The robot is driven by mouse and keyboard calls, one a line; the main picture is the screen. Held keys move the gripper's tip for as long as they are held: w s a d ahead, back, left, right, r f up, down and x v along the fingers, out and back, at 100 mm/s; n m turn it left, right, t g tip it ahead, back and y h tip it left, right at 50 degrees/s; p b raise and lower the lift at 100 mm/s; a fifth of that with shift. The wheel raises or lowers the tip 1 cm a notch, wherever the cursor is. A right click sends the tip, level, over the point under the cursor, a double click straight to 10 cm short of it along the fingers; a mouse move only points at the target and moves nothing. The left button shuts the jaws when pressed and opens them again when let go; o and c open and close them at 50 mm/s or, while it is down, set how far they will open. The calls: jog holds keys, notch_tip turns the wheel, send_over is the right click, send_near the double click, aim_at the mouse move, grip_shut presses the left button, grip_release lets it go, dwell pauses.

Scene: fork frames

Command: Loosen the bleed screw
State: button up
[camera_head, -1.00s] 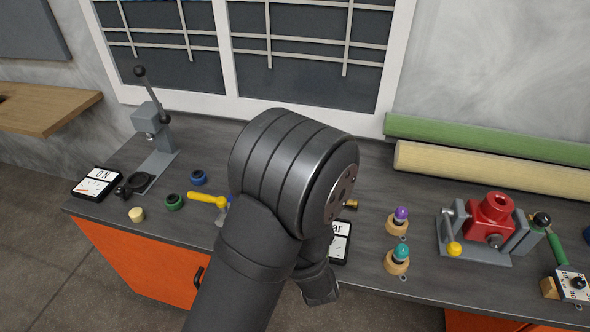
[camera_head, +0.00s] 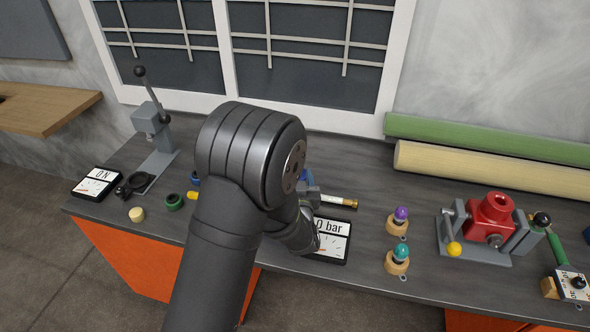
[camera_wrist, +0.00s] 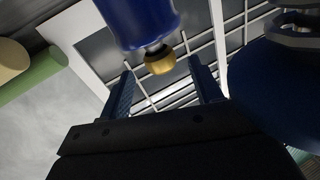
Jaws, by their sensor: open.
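In the wrist view, a gold-coloured knurled screw head (camera_wrist: 160,62) sits on a short metal stem at the end of a blue body (camera_wrist: 140,18); it looks like the bleed screw. My gripper (camera_wrist: 161,72) is open, with one finger on each side of the screw head in the picture. Gaps show on both sides, and neither finger appears to touch it. I cannot tell how far ahead of the fingertips it lies. In the head view, my arm hides the gripper and the screw head; only a bit of the blue body (camera_head: 308,178) shows.
A gauge panel reading "0 bar" (camera_head: 330,243) lies right beside my wrist. A metal rod with a brass end (camera_head: 350,203) sticks out behind it. Purple (camera_head: 401,214) and teal (camera_head: 400,252) knobs and a red vise-like device (camera_head: 492,215) stand further right.

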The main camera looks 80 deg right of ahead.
jog(key=shift+x, duration=1.55)
jog(key=shift+c, duration=0.2)
jog(key=c, duration=1)
jog(key=shift+o, duration=0.2)
jog(key=shift+s+d+n+t+y, duration=0.15)
jog(key=shift+n+t+y, duration=0.25)
jog(key=shift+n+t, duration=0.35)
jog(key=shift+s+n+t+y, duration=0.15)
jog(key=shift+n+t+y, duration=0.3)
jog(key=shift+t, duration=0.5)
jog(key=shift+n+t+y, duration=0.95)
jog(key=shift+n+t, duration=0.25)
jog(key=shift+t, duration=0.2)
jog(key=o, duration=1)
